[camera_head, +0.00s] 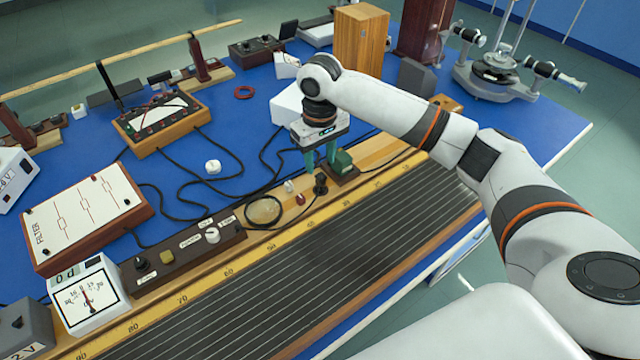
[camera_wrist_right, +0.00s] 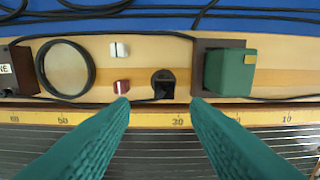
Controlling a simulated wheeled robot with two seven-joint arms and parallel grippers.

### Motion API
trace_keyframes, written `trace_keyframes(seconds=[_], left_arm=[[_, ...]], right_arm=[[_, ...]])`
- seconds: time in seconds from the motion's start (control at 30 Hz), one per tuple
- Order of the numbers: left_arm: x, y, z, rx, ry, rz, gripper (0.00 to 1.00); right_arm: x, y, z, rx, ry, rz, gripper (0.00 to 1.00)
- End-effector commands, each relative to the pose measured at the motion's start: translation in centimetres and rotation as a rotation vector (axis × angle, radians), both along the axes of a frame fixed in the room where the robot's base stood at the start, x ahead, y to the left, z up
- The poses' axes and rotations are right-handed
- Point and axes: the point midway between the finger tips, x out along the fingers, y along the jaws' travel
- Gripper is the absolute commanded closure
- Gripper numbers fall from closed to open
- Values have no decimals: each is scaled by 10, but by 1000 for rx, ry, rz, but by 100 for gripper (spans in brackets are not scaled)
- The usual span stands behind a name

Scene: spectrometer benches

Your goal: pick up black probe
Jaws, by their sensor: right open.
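The black probe (camera_head: 320,186) stands on the wooden strip along the near side of the blue bench, just below my right gripper in the head view. In the right wrist view the probe (camera_wrist_right: 163,86) lies between and just beyond the two green fingertips. My right gripper (camera_head: 320,165) points down with its fingers apart. Nothing shows between the fingers (camera_wrist_right: 160,102) in the wrist view except the probe and strip beyond. My left gripper is not in view.
A green block on a dark base (camera_wrist_right: 230,72) sits right beside the probe. A red knob (camera_wrist_right: 121,87), a white knob (camera_wrist_right: 119,49) and a black ring (camera_wrist_right: 65,69) are to its left. Black cables cross the blue bench (camera_head: 235,120). A grooved dark board (camera_head: 300,270) fills the front.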

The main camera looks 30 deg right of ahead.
Motion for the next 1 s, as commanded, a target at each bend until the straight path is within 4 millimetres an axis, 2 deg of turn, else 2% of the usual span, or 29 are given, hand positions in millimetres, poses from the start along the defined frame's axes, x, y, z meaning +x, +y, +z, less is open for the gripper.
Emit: trace_keyframes(seconds=[0.1,0.27,0.6,0.87,1.0], left_arm=[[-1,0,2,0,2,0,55],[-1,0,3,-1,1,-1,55],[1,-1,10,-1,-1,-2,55],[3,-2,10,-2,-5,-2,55],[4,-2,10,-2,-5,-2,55]], right_arm=[[0,0,-15,-1,1,0,57],[0,-1,-25,0,1,0,57],[3,-5,-69,-1,-1,2,57],[4,-5,-73,-1,-3,3,57],[3,-5,-73,-1,-3,3,77]])
